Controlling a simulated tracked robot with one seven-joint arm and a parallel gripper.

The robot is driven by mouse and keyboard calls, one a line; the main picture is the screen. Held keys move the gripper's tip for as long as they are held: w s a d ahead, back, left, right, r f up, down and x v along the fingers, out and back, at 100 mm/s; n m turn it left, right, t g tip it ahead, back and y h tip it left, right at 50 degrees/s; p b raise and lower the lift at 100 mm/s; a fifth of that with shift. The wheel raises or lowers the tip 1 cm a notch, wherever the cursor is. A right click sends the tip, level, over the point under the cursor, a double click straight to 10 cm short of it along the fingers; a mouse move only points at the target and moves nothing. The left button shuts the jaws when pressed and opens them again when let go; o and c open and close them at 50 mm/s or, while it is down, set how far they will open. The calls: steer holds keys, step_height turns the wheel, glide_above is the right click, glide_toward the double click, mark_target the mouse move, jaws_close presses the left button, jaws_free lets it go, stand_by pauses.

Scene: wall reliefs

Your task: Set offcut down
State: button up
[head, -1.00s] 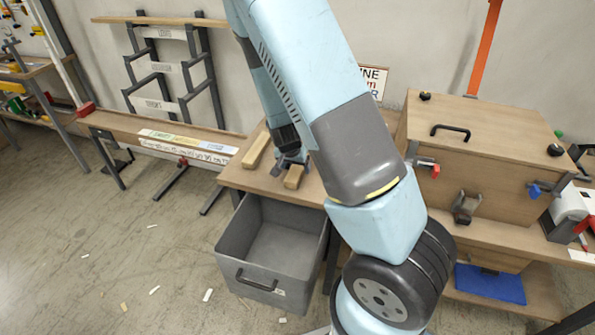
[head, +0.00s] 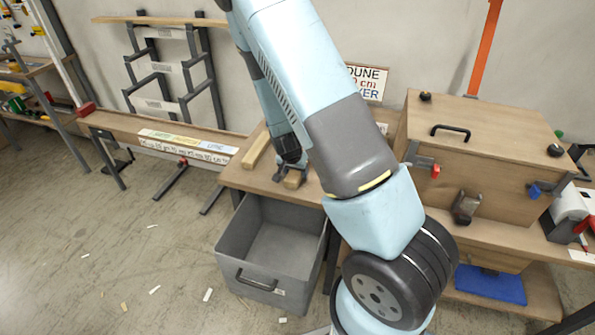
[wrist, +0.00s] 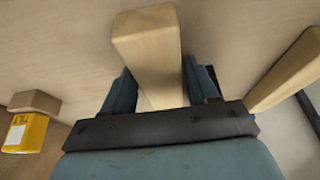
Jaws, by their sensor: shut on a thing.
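My gripper (head: 291,168) is shut on a short pale wooden offcut (head: 293,181) at the left end of the workbench. In the wrist view the offcut (wrist: 147,45) sits between the two dark fingers (wrist: 158,88) and sticks out beyond them. It is at or just above the bench top (head: 240,178); I cannot tell whether it touches. A second, longer wooden piece (head: 256,150) lies to its left, apart from it. In the wrist view that piece (wrist: 287,68) is at the right.
An open grey bin (head: 233,245) stands below the bench's front edge. A wooden box with a black handle (head: 480,150) stands right of my arm. A yellow object (wrist: 25,132) and a brown block (wrist: 35,102) show at left in the wrist view. Small scraps lie on the floor.

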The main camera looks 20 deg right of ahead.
steer(key=c, duration=0.6)
